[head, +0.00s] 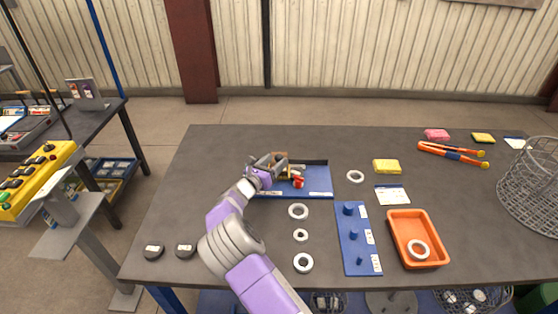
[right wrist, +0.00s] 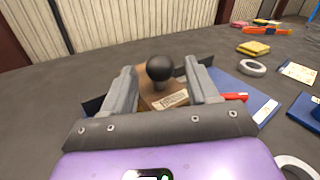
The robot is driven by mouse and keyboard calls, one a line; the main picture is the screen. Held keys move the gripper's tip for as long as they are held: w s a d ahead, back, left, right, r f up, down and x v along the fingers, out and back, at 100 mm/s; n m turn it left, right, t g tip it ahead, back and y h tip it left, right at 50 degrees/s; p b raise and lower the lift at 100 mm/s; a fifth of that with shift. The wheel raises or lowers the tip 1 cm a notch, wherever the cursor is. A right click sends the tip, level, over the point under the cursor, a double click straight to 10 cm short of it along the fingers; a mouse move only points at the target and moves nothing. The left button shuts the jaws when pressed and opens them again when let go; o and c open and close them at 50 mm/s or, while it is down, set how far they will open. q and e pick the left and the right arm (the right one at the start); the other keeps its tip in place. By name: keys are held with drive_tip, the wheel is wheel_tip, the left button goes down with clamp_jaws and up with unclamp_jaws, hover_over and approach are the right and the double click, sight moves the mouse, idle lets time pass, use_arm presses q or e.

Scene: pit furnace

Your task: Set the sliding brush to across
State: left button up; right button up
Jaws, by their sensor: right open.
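The sliding brush seems to be the brown wooden block (right wrist: 163,98) with a round black knob (right wrist: 160,68) and a small printed label, seen in the right wrist view. It stands on the blue base (head: 319,183) with a dark raised edge, left of the table's middle. My right gripper (head: 277,164) is open, with its two grey fingers on either side of the knob; it also shows in the right wrist view (right wrist: 165,80). I cannot tell whether the fingers touch the block. In the head view the gripper hides most of the block. My left gripper is not in view.
A red part (head: 298,182) sits on the base beside the gripper. Several pale rings, a blue peg board (head: 356,240) and an orange tray (head: 393,238) lie to the right. A wire basket (head: 530,185) stands at the right edge. The table's back left is clear.

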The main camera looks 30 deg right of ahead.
sight(276, 160)
drive_tip(key=shift+x, duration=1.55)
drive_tip(key=shift+c, duration=0.4)
clamp_jaws()
